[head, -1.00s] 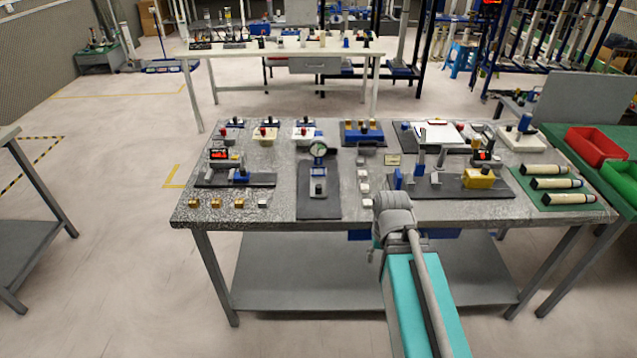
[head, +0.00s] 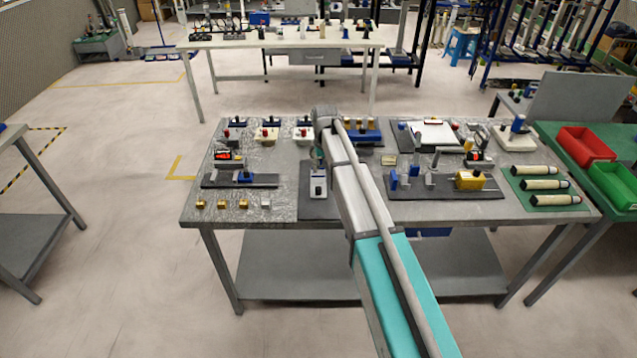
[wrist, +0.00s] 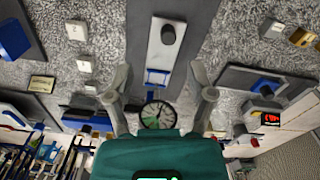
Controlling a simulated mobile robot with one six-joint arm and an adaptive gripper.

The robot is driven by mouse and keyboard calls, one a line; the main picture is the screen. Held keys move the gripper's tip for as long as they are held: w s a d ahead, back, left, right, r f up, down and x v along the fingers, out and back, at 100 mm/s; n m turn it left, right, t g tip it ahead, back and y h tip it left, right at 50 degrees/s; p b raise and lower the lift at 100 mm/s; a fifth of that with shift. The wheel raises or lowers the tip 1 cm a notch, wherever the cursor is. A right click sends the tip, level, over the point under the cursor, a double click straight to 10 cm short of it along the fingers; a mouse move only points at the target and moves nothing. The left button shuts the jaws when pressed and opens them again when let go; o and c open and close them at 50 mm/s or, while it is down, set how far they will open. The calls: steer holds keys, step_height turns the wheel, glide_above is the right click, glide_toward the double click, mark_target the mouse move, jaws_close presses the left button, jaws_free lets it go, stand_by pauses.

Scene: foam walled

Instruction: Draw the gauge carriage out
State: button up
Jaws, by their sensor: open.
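The gauge carriage is a pale block with a dark knob (wrist: 167,38) on a dark grey base plate (wrist: 190,48) in the wrist view. I cannot tell the height of the fingertips above the plate.
A blue-block fixture (head: 240,180) stands left of the gauge plate, and a fixture with a yellow block (head: 470,180) stands to the right. Several small brass blocks (head: 222,204) lie front left. Small white blocks (wrist: 80,48) show beside the plate in the wrist view.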

mark_target(318, 188)
steer(key=w+a, duration=0.1)
steer(key=w+a+r, duration=0.1)
steer(key=shift+w, duration=0.3)
steer(key=shift+f, duration=0.2)
step_height(318, 188, down, 14)
steer(key=b, duration=1.3)
steer(key=shift+r, duration=0.25)
stand_by(0.3)
jaws_close()
